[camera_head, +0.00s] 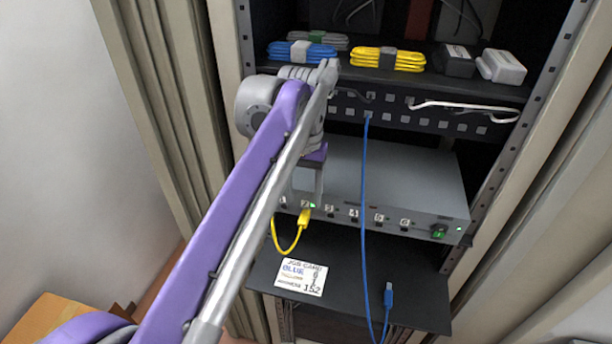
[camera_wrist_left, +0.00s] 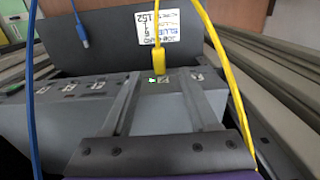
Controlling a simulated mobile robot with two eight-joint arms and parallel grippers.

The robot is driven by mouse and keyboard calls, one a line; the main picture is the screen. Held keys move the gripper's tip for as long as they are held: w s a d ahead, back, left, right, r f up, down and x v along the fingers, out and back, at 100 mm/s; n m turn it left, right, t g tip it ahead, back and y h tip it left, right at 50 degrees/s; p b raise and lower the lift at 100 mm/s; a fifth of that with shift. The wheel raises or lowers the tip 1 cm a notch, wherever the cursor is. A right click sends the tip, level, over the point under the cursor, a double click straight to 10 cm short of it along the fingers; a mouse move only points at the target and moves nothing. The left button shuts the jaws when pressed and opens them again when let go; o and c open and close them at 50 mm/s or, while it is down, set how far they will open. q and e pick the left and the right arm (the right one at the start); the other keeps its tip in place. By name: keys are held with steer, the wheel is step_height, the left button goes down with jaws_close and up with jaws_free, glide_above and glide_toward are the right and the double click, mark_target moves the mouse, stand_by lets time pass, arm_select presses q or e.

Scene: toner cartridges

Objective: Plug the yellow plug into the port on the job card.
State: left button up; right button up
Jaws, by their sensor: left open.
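The yellow plug (camera_head: 305,216) is at the port labelled 2 on the front of the grey box (camera_head: 395,185), and looks seated there; a green light (camera_head: 312,205) shows beside it. The yellow plug also shows in the left wrist view (camera_wrist_left: 161,72), just beyond and between my fingertips. My left gripper (camera_head: 308,190) is open at the box's front edge; its two fingers (camera_wrist_left: 158,85) are apart, with nothing gripped. The job card (camera_head: 302,277) lies on the black shelf below; it reads BLUE, YELLOW and 152, but the port digits are too small to be sure.
A blue cable (camera_head: 364,180) hangs from the upper panel (camera_head: 430,117), its loose blue plug (camera_head: 388,295) over the black shelf (camera_head: 420,290). Coiled blue (camera_head: 300,52) and yellow (camera_head: 388,58) cables lie on the top shelf. Rack posts (camera_head: 530,140) bound the space.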

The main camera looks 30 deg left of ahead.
mark_target(303, 220)
arm_select(q)
step_height(303, 220, down, 6)
steer(key=shift+w+r, duration=0.15)
steer(key=shift+c, duration=0.3)
jaws_close()
steer(key=c, duration=0.6)
jaws_free()
jaws_close()
steer(key=shift+s+d, duration=0.15)
steer(key=shift+s, duration=0.2)
steer(key=shift+s, duration=0.3)
steer(key=shift+s+d, duration=0.15)
steer(key=shift+s, duration=0.4)
steer(key=shift+s+d, duration=0.15)
steer(key=shift+s, duration=0.35)
